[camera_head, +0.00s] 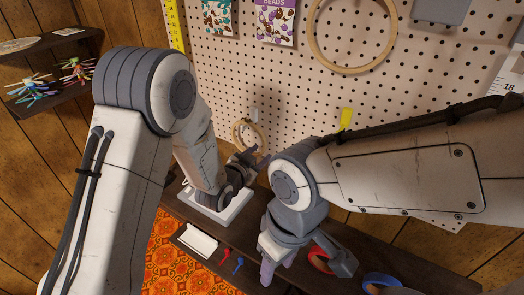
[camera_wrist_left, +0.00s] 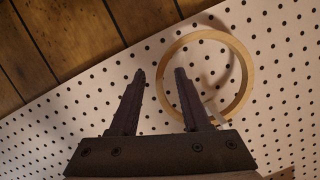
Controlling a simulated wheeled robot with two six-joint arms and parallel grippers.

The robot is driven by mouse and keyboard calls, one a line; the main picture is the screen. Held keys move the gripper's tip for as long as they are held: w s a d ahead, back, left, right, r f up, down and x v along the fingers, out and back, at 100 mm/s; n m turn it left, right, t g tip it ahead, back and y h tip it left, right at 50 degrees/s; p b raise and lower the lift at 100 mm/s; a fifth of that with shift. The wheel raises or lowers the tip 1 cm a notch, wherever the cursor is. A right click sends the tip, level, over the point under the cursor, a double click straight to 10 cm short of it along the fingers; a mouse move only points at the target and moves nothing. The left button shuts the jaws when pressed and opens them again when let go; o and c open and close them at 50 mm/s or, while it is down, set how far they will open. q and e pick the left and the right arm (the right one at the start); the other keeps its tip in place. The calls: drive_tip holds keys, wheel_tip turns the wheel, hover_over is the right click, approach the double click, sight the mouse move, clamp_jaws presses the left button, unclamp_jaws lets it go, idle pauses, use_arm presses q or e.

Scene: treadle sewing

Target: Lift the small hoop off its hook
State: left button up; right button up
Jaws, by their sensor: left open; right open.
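The small wooden hoop (camera_head: 237,132) hangs against the white pegboard in the head view, partly hidden by my left gripper (camera_head: 250,158). In the left wrist view the hoop (camera_wrist_left: 248,72) shows as a whole ring behind the fingers. My open left gripper (camera_wrist_left: 160,75) has one finger left of the ring and the other overlapping its inside. The ring's left rim shows between them; I cannot tell the depth gap. A pale hook (camera_head: 254,115) shows near the hoop's top. My right gripper (camera_head: 306,264) is open and empty, low above the shelf.
A larger hoop (camera_head: 314,42) hangs higher on the pegboard (camera_head: 290,90). A yellow tag (camera_head: 345,119) is to the right.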

use_arm(q)
drive_tip(key=shift+x, duration=1.05)
clamp_jaws()
drive_tip(key=shift+r+p, duration=0.8)
drive_tip(key=shift+r, duration=0.3)
